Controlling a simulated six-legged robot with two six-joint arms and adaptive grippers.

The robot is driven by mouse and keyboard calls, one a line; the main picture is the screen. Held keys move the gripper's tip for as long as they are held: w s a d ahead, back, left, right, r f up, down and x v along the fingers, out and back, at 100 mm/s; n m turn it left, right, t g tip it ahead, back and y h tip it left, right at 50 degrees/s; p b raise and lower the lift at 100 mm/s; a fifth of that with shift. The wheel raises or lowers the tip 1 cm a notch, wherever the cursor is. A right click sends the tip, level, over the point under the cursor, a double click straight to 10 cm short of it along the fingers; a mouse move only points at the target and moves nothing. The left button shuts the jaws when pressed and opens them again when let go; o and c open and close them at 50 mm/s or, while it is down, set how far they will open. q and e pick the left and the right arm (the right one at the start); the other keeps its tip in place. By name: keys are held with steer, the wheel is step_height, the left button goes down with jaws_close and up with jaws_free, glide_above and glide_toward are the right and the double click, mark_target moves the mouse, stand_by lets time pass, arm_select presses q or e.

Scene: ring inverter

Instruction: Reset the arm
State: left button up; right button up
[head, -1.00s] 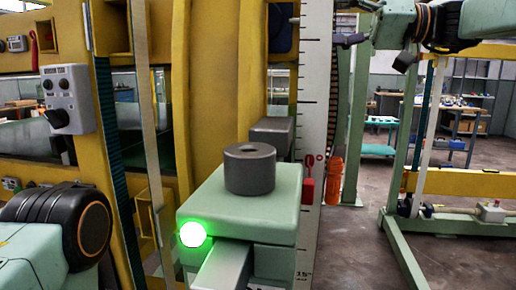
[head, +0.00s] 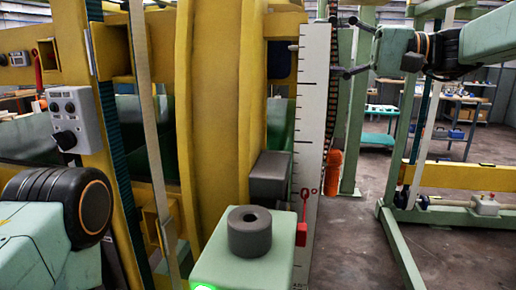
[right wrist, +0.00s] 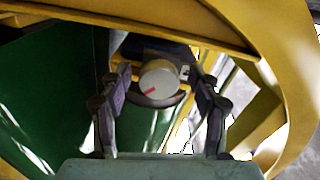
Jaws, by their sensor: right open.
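My right arm comes in from the upper right in the head view. Its gripper (head: 350,46) is open with nothing between the fingers, held in front of the green frame beside the white scale. In the right wrist view my right gripper (right wrist: 160,78) has its two fingers spread apart. A round white dial (right wrist: 159,80) with a red mark shows between and beyond them; I cannot tell the distance. My left arm shows only as a link at the lower left of the head view, and its gripper is out of frame.
A yellow ring frame (head: 213,120) stands left of centre. A white scale (head: 312,130) with a red tag (head: 302,233) stands right of it. A grey control box (head: 75,117) is at left. Green uprights and a yellow beam (head: 465,178) stand at right. Open floor (head: 455,245) lies at lower right.

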steer(key=shift+w+r+m+p, duration=0.1)
steer(key=shift+r+m+p, duration=0.05)
steer(key=shift+m+p, duration=2.6)
steer(key=m+p, duration=0.2)
steer(key=p, duration=0.2)
steer(key=shift+m+p, duration=0.3)
steer(key=shift+m, duration=0.05)
steer(key=m+p, duration=0.6)
steer(key=p, duration=0.2)
steer(key=shift+m+p, duration=0.45)
steer(key=shift+m, duration=0.05)
